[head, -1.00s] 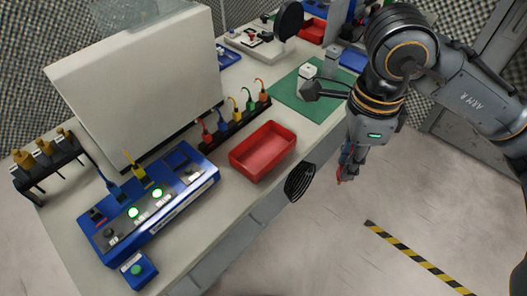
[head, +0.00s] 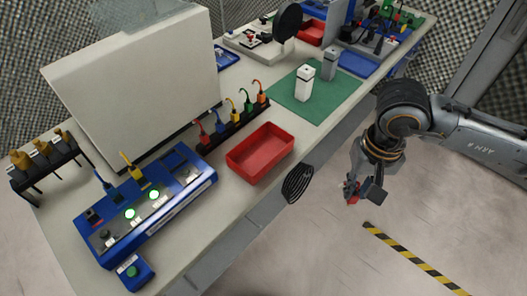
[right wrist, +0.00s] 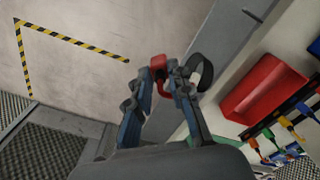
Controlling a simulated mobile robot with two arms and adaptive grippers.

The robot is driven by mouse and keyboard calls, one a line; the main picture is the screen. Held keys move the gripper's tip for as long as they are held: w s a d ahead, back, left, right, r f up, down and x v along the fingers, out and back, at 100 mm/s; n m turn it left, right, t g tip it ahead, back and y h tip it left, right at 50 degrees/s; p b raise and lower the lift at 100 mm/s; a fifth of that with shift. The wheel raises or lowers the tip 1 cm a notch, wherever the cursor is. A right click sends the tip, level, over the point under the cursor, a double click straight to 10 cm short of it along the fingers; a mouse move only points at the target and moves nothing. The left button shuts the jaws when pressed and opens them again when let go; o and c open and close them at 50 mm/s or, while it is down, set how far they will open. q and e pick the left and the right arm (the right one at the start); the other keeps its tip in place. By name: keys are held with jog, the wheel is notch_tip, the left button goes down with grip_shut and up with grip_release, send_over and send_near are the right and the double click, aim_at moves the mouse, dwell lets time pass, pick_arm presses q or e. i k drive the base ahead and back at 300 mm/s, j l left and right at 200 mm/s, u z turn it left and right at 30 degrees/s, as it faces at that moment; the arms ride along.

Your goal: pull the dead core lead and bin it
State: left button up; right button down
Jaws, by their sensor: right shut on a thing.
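My right gripper (head: 352,192) is shut on a small red piece that looks like a lead's plug (right wrist: 158,66). It hangs over the floor, right of the table's front edge and apart from the red tray (head: 232,161). The tray stands on the table and looks empty; it also shows in the right wrist view (right wrist: 230,105). The blue tester box (head: 150,232) has two green lamps lit and one dark round spot at left. A blue lead (head: 105,184) and a yellow lead (head: 137,172) stand at its back edge. My left gripper is out of view.
A black rack (head: 236,127) holds several coloured leads behind the tray. A black coil (head: 298,183) hangs at the table's front edge, near the gripper. A green mat (head: 305,108) carries two small blocks. A white panel (head: 140,85) stands behind the tester. The floor is open.

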aim_at(265, 153)
jog(key=i+l+u, duration=0.1)
jog(key=l, duration=0.2)
jog(key=i+l+u, duration=0.1)
jog(key=l, duration=0.25)
jog(key=i+l, duration=0.15)
jog(key=l, duration=0.2)
jog(key=i+l+u, duration=0.15)
jog(key=l, duration=0.15)
jog(key=u, duration=1.2)
jog(key=k+j, duration=0.05)
